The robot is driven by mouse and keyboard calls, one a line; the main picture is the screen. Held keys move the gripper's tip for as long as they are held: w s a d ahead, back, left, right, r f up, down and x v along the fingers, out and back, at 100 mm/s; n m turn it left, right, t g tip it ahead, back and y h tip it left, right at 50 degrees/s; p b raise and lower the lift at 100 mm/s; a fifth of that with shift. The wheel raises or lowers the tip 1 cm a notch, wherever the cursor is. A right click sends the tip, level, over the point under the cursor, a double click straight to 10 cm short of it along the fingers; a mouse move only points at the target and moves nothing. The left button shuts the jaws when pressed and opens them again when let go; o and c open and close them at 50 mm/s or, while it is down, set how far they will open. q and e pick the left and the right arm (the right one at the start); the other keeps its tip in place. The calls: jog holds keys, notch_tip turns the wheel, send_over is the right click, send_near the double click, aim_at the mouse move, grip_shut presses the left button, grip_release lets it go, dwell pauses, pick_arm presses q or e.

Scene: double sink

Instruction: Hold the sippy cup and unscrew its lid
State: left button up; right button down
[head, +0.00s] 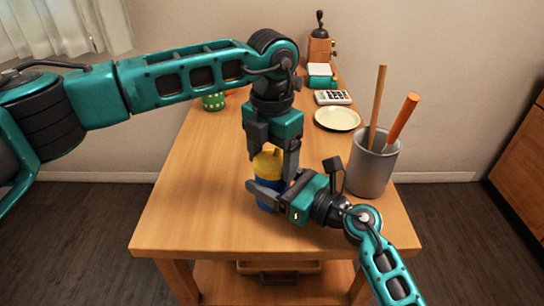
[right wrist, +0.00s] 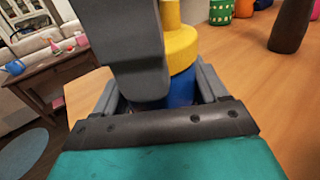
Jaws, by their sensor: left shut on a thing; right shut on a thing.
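The sippy cup (head: 264,203) stands on the wooden table, with a blue body and a yellow lid (head: 268,162). My left gripper (head: 272,165) comes down from above and is shut on the yellow lid. My right gripper (head: 268,193) reaches in from the right, low over the table, and is shut on the blue body. In the right wrist view the yellow lid (right wrist: 183,48) and a strip of the blue body (right wrist: 181,91) show. A grey left finger hides part of both there. The lid sits on the body, and I cannot tell whether it is loose.
A grey utensil holder (head: 372,170) with a wooden stick and an orange-handled tool stands close to my right gripper. A cream plate (head: 338,119), a calculator (head: 333,97), a pepper mill (head: 320,45) and a green spotted cup (head: 213,101) are farther back. The left table side is clear.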

aim_at(272, 159)
pick_arm(q)
jog(key=n, duration=0.7)
jog(key=shift+n, duration=0.3)
jog(key=n, duration=0.3)
jog(key=shift+n, duration=0.4)
jog(key=n, duration=0.3)
jog(key=shift+n, duration=0.4)
jog(key=shift+r, duration=0.25)
jog(key=shift+r, duration=0.9)
jog(key=shift+r, duration=2.05)
pick_arm(e)
grip_release()
